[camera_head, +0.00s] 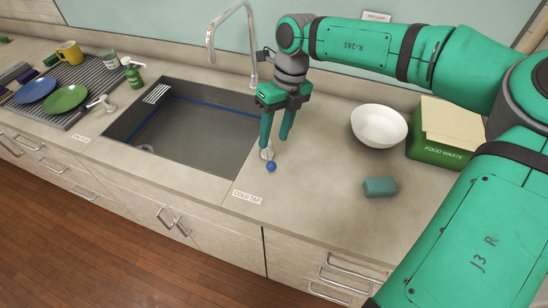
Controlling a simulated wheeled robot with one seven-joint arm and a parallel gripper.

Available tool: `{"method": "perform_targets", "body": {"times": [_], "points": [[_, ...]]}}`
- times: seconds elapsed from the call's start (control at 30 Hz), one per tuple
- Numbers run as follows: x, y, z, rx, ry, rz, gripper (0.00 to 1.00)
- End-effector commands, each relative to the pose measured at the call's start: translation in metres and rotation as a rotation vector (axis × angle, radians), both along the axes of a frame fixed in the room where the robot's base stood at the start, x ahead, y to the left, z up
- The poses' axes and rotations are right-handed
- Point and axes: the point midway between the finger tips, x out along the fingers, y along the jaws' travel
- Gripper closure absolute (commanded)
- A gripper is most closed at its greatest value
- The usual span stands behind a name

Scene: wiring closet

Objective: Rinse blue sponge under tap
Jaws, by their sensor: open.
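A small teal-blue sponge (380,187) lies on the countertop right of the sink, apart from my gripper. The metal tap (247,30) arches up behind the sink (190,130). A lever with a blue knob (271,167) stands at the sink's right edge, by a "COLD TAP" label (247,197). My gripper (276,143) points down just above and behind this lever, with its green fingers apart. Contact with the lever cannot be told. I see no water stream from the tap.
A white bowl (379,126) and a green "FOOD WASTE" box (435,150) stand behind the sponge. Left of the sink are another lever (104,103), a green bottle (135,78) and a drying rack (92,76) with plates and mugs. The counter around the sponge is clear.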

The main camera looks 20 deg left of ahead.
Motion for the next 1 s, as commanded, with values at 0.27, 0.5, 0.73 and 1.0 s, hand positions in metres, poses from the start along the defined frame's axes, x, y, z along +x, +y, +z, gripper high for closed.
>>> {"method": "perform_targets", "body": {"times": [0.27,0.5,0.73,1.0], "points": [[0.002,-0.007,-0.013,-0.029,-0.014,-0.007,0.57],[-0.005,-0.002,-0.054,-0.028,-0.013,-0.005,0.57],[-0.009,0.001,-0.088,-0.028,-0.015,-0.008,0.57],[-0.012,0.002,-0.103,-0.027,-0.016,-0.009,0.57]]}}
